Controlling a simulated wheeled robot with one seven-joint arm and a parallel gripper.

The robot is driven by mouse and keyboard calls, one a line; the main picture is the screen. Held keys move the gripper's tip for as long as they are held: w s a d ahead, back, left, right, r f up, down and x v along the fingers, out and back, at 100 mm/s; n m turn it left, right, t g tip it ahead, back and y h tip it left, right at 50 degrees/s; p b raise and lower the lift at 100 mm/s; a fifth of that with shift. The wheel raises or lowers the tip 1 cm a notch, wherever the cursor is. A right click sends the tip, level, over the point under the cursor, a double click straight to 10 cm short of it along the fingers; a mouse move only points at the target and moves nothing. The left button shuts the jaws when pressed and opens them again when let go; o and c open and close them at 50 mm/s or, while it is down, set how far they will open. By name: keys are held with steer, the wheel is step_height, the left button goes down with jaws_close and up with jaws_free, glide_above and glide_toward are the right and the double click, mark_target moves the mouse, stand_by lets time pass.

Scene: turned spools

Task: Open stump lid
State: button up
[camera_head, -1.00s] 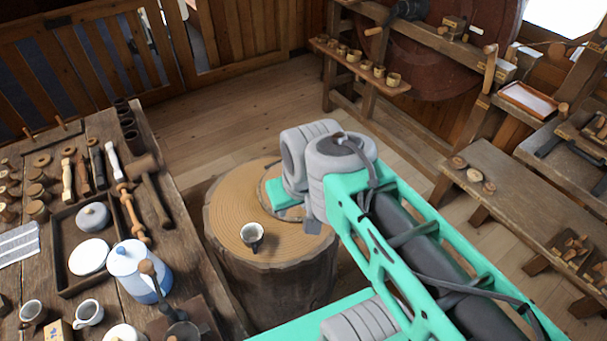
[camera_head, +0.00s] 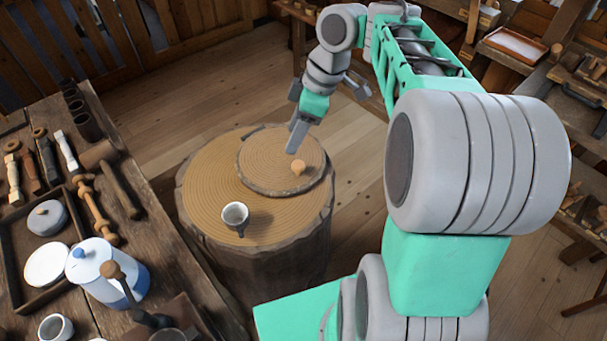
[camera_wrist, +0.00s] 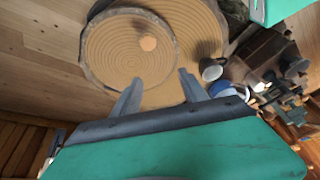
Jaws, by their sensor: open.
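The stump (camera_head: 256,265) stands on the floor in the middle of the head view. Its round wooden lid (camera_head: 262,165) lies on its top toward the back right, with a small pale knob (camera_head: 298,167) on it. In the wrist view the lid (camera_wrist: 115,60) and knob (camera_wrist: 148,43) show beyond the fingertips. My gripper (camera_wrist: 158,82) is open and empty, its two fingers apart. In the head view my gripper (camera_head: 296,140) is over the back part of the lid, close to the knob but not around it. Whether a finger touches the lid cannot be told.
A white cup (camera_head: 235,215) stands on the stump top in front of the lid. At left is a workbench (camera_head: 150,180) with a blue and white pot (camera_head: 108,272), a tray and turned pieces. Wooden floor (camera_head: 180,110) is free behind the stump.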

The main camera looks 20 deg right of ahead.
mark_target(299, 165)
steer(key=f+n+b, duration=0.1)
steer(key=f, duration=0.2)
steer(key=d+f+n+b, duration=0.1)
steer(key=f+n+b, duration=0.1)
steer(key=f, duration=0.2)
steer(key=f+n+b, duration=0.1)
steer(key=f, duration=0.2)
steer(key=shift+w+d+f+g+y+b, duration=0.15)
steer(key=shift+w+f+g+y+b, duration=0.15)
steer(key=shift+g+b, duration=0.1)
steer(key=shift+r, duration=0.1)
steer(key=shift+c, duration=0.4)
jaws_close()
